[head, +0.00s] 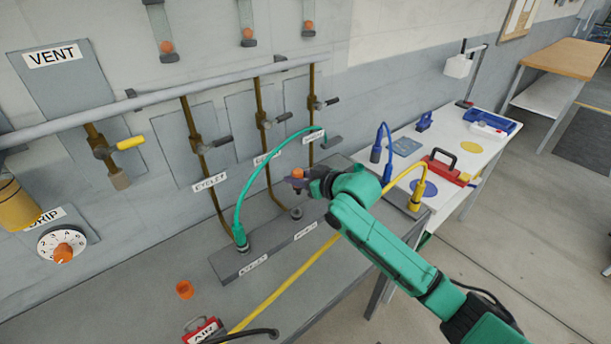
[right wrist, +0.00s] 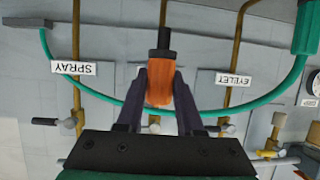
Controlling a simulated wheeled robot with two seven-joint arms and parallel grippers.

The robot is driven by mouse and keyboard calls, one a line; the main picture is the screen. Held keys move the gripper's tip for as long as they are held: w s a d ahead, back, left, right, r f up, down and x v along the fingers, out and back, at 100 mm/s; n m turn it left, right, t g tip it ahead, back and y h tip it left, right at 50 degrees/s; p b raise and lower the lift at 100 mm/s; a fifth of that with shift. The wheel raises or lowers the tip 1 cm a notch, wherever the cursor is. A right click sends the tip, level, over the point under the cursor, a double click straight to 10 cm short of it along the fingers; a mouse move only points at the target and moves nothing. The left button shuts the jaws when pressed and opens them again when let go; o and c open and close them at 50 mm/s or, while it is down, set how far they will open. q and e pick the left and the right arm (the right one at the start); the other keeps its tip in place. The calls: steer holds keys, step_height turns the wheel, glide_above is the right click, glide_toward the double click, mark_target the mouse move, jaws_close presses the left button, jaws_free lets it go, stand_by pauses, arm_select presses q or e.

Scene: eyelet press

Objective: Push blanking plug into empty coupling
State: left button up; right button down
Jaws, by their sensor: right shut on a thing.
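My right gripper (head: 299,182) is shut on an orange blanking plug (head: 297,173) with a dark end. In the right wrist view the plug (right wrist: 159,87) sits between both fingers, its dark end pointing away from the palm. An empty coupling (head: 296,212) stands on the grey manifold block (head: 228,268), just below the held plug in the head view. The plug and coupling look apart; the exact gap is hard to tell. A green hose (head: 239,205) ends in another coupling at the block's left. My left gripper is not in view.
An orange cup-like piece (head: 184,290) and a red box (head: 204,330) are on the bench at the front left. A yellow hose (head: 285,285) crosses the bench. Brown pipes (head: 262,125) with valve levers stand along the wall. A white table (head: 400,135) with tools stands behind right.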

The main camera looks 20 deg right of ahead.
steer(key=shift+s+a+r+p, duration=0.1)
steer(key=shift+a+r+p, duration=0.15)
steer(key=shift+a+p, duration=0.3)
step_height(320, 180, down, 6)
steer(key=b, duration=0.4)
steer(key=shift+d+f, duration=0.1)
steer(key=shift+d, duration=0.05)
arm_select(q)
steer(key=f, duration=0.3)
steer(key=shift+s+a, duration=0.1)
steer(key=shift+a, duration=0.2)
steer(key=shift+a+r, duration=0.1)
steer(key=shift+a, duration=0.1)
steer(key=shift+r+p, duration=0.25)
steer(key=shift+p, duration=0.1)
